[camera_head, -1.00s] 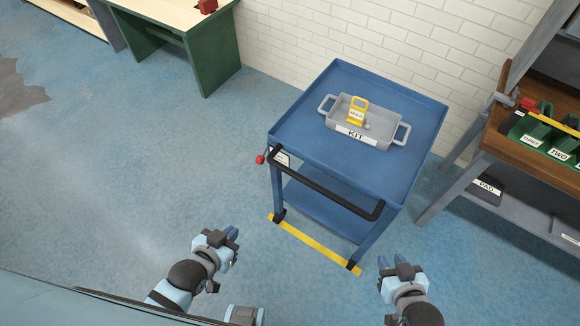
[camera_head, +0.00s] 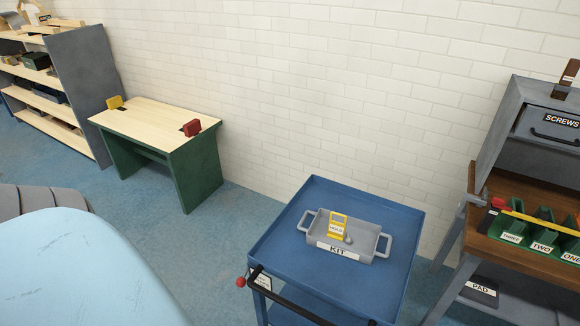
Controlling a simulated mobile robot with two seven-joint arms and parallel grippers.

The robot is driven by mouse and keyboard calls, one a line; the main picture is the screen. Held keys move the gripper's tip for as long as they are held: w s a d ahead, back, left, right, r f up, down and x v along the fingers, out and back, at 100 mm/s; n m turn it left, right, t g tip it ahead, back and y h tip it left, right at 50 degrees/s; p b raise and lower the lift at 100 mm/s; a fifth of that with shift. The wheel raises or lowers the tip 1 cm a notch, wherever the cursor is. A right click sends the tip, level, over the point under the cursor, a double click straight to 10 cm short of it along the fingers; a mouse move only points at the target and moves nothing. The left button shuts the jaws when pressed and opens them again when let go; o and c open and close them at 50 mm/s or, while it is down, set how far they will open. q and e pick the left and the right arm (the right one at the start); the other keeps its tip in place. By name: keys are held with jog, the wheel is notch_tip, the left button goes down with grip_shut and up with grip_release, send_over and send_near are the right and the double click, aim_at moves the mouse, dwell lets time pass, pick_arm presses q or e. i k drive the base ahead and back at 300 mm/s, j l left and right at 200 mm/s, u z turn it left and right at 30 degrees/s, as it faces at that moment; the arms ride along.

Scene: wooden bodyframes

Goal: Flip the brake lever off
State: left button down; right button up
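The brake lever, with a red ball knob (camera_head: 241,282), sticks out at the front left corner of the blue cart (camera_head: 392,279). A small white label (camera_head: 262,280) is beside it, too small to read. The cart's black push handle (camera_head: 290,306) runs along its near side and is cut off by the lower edge of the view. Neither of my grippers is in view. A large pale blue part of my own body fills the lower left.
A grey KIT tray (camera_head: 368,253) with a yellow piece sits on the cart. A green-legged bench (camera_head: 150,128) stands left by the white brick wall. A wooden workbench (camera_head: 497,251) with green bins stands right. Blue floor is clear between bench and cart.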

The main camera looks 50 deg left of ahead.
aim_at(240, 282)
jog(key=j+z, duration=0.5)
jog(key=k+j+z, duration=0.15)
jog(key=j+z, duration=0.35)
jog(key=k+j+z, duration=0.3)
jog(key=j, duration=0.15)
jog(key=k+j+z, duration=0.4)
jog(key=k+j, duration=0.6)
jog(key=j, duration=0.25)
jog(key=k+j+z, duration=0.1)
jog(key=k+j, duration=0.65)
jog(key=j, duration=0.1)
